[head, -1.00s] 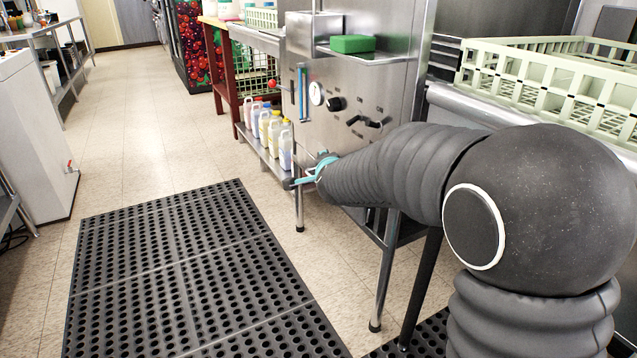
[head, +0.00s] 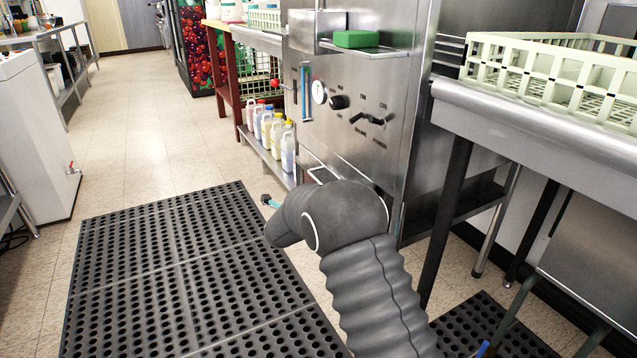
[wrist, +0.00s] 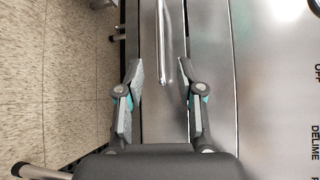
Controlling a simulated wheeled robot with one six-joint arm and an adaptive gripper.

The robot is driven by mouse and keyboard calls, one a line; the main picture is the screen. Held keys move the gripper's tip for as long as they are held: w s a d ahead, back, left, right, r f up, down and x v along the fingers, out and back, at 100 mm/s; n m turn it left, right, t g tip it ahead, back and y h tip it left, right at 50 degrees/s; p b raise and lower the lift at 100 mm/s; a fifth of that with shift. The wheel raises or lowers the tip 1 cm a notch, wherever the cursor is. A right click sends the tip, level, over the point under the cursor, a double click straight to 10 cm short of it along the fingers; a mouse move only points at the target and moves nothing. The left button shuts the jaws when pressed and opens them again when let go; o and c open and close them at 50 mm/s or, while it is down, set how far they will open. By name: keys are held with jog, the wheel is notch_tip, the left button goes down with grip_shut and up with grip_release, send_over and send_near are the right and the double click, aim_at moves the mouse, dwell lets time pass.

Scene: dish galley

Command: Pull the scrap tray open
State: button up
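The scrap tray is low on the front of the steel dish machine (head: 392,95), and my arm covers most of that area in the head view. A thin bright metal handle (head: 316,166) shows just above my arm. In the wrist view a bent metal bar (wrist: 162,40), which looks like this handle, lies between the lines of my two fingers. My gripper (wrist: 160,70) is open, with its fingertips apart on either side of the bar; I cannot tell how deep the bar sits. In the head view only a teal finger part of my gripper (head: 270,201) shows.
A black rubber mat (head: 180,265) covers the floor in front. Several bottles (head: 276,135) stand on a low shelf beyond. A pale green dish rack (head: 560,75) sits on the steel counter at right. A white cabinet (head: 35,140) stands at left.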

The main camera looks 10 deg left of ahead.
aim_at(318, 180)
jog(key=x, duration=1)
jog(key=shift+w, duration=0.1)
grip_shut()
jog(key=shift+d, duration=0.1)
